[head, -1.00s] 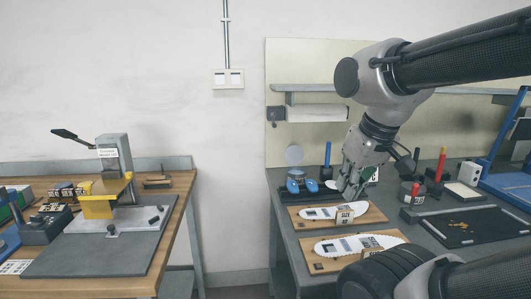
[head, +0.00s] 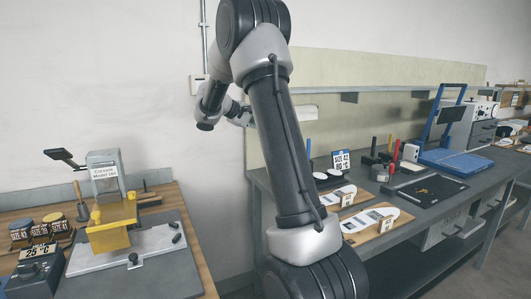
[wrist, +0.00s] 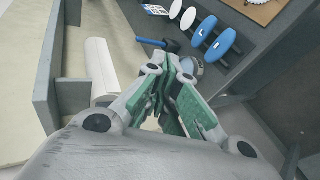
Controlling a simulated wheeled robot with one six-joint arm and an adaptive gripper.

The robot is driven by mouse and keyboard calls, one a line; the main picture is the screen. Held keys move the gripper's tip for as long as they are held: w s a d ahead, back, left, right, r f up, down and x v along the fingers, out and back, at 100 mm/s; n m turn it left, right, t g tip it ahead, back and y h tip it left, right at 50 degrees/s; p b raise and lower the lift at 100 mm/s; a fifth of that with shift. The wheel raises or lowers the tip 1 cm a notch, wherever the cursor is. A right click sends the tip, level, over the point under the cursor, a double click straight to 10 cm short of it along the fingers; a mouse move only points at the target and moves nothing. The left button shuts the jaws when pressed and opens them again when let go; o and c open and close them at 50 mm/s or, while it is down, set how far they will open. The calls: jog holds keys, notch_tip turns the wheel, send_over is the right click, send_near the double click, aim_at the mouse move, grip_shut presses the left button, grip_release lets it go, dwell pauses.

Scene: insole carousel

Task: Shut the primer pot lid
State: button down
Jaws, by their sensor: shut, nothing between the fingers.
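A small dark pot (head: 381,173), which looks like the primer pot, stands on the right-hand bench among upright coloured tools. It is too small in the head view to tell how its lid sits, and I cannot make it out in the wrist view. My gripper (wrist: 172,100) is shut and empty, with green pads on its fingers. In the head view my gripper (head: 242,117) is partly hidden behind my own arm. It is raised near the wall, left of the pot and well apart from it.
Insole boards (head: 378,225) and a black tray (head: 432,190) lie on the right bench. A yellow press (head: 112,215) stands on the left bench.

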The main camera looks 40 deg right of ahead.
jog(key=w+d+f+n+t+h, duration=0.2)
jog(key=w+d+f+h, duration=0.15)
jog(key=w+f, duration=0.55)
jog(key=w+d+f+n+t+h, duration=0.1)
jog(key=w+d+f+n+h, duration=0.1)
jog(key=w+d+f, duration=0.7)
jog(key=d, duration=0.5)
jog(key=shift+w+d+f, duration=0.2)
jog(key=shift+w+d, duration=0.15)
jog(key=shift+w, duration=0.05)
